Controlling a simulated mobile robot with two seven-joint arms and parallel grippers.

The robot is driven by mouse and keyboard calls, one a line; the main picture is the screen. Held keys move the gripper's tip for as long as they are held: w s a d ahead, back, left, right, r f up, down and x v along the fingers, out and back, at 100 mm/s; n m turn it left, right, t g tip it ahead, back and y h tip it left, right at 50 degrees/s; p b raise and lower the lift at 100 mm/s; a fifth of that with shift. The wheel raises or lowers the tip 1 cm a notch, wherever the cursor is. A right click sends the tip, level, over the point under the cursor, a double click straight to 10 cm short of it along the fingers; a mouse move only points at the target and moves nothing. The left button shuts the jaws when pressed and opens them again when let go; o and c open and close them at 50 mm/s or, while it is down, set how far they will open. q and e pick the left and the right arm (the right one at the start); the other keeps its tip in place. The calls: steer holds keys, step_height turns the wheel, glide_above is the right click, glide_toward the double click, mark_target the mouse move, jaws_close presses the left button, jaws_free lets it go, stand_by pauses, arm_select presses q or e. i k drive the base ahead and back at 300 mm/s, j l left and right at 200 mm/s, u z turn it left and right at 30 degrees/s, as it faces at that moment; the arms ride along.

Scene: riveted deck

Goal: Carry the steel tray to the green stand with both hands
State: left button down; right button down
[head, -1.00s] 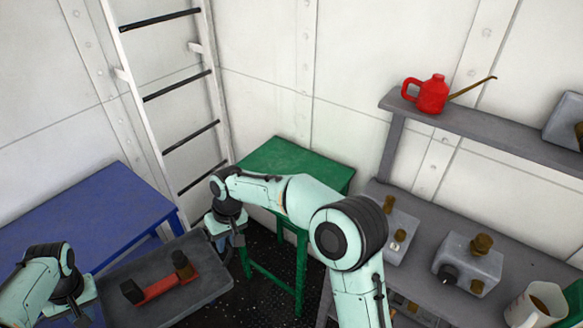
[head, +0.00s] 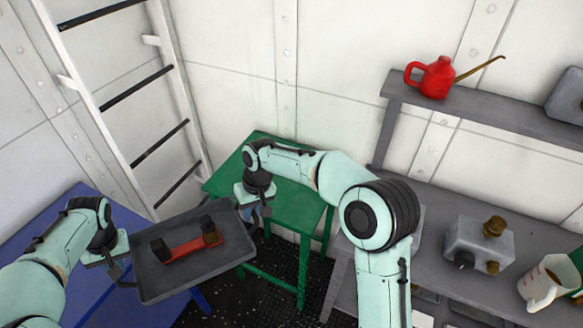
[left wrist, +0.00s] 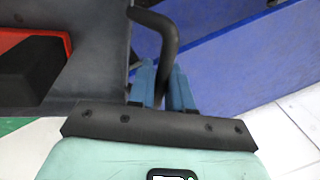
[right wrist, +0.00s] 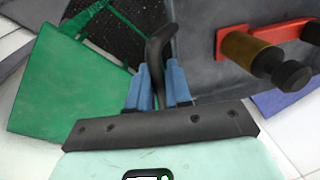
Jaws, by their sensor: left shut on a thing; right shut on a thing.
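The grey steel tray (head: 215,258) is held between my two arms, tilted a little in the head view, with a red piece with dark and brass-coloured ends (head: 190,246) lying on it. My left gripper (left wrist: 163,88) is shut on the tray's dark handle (left wrist: 160,30) at its left end. My right gripper (right wrist: 158,88) is shut on the handle (right wrist: 160,45) at the other end. The green stand (head: 293,203) is just behind and right of the tray, partly hidden by my right arm. Its top also shows in the right wrist view (right wrist: 65,85).
A blue table (head: 35,230) is at the left, partly beneath my left arm. A ladder (head: 130,95) leans at the back left. A grey bench (head: 465,225) at the right holds metal units and a jug (head: 545,283). A red can (head: 433,78) stands on the shelf.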

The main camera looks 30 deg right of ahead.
mark_target(288, 184)
steer(key=i+z, duration=0.25)
steer(key=z, duration=0.2)
steer(key=i+j+z, duration=0.2)
steer(key=z, duration=0.25)
steer(key=i+j+z, duration=0.2)
steer(key=z, duration=0.25)
steer(key=i+j+z, duration=0.35)
steer(key=z, duration=0.15)
steer(key=j, duration=0.1)
